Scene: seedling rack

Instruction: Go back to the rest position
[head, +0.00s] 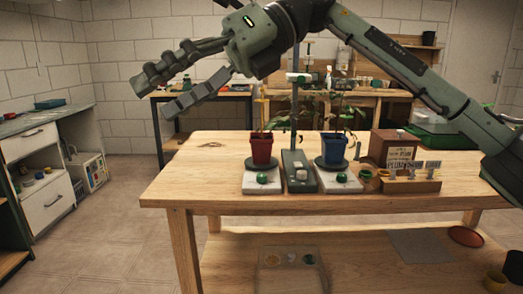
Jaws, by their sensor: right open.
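My right gripper (156,96) is in the upper left of the head view, its arm reaching across from the right. It is open and empty, its two fingers apart and pointing down and left. It hangs in the air, left of and above the wooden table (200,180), touching nothing. A red pot (261,149) with a plant and a blue pot (335,147) with a plant stand upright on the table, on dark saucers over pale bases with green knobs. My left gripper is not in view.
A grey base (298,175) with an upright post stands between the pots. Right of them are a wooden box (391,146) and a small wooden rack with labels (410,184). The table's left part is mostly clear. A cabinet (44,190) stands at left, a workbench behind.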

